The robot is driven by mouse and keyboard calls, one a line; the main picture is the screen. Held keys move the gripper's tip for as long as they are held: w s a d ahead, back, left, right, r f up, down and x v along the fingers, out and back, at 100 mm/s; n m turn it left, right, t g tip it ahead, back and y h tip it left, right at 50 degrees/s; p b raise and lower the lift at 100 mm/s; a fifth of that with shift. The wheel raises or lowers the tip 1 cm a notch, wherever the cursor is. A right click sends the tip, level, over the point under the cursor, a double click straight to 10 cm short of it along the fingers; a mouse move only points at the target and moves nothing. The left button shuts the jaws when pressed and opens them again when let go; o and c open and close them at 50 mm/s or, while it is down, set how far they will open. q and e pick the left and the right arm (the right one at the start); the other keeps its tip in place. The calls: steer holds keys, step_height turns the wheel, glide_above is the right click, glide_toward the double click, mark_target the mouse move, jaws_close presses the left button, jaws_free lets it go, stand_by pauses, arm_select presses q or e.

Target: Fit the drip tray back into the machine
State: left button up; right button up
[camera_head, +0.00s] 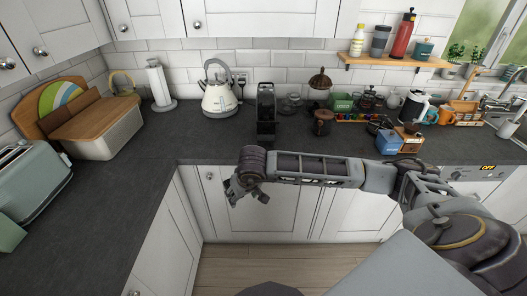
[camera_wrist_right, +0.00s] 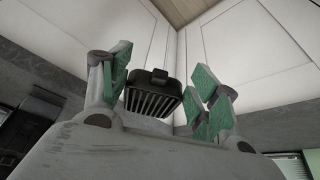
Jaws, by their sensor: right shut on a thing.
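The coffee machine (camera_head: 266,112) is a narrow black unit standing upright on the slate worktop near the back. My right gripper (camera_head: 246,188) is in front of the worktop's front edge, below and a little left of the machine. In the right wrist view, the black slatted drip tray (camera_wrist_right: 153,94) sits between the green-padded fingers of the right gripper (camera_wrist_right: 165,98), which is shut on it. The tray lies closer to the left finger there. In the head view I cannot make the tray out at the gripper. My left gripper is not in view.
A cream kettle (camera_head: 218,98) stands left of the machine. Glass jars and a brown grinder (camera_head: 323,121) stand to its right, with a blue box (camera_head: 389,142) further right. The worktop (camera_head: 215,140) in front of the machine is clear. White cabinet doors (camera_head: 300,205) are below the edge.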

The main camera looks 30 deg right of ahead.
steer(key=shift+a, duration=0.15)
stand_by(0.4)
steer(key=w+d+r+m+h, duration=0.1)
steer(key=w+d+m, duration=0.2)
steer(key=w+d, duration=0.3)
steer(key=w+d+r+m+h, duration=0.1)
steer(key=w+d+r+m, duration=0.1)
steer(key=w+d, duration=0.4)
steer(key=d+m, duration=0.1)
steer(key=d, duration=0.4)
steer(key=shift+w+d+r+g, duration=0.15)
steer(key=shift+w+d+g, duration=0.1)
steer(key=shift+d+g, duration=0.05)
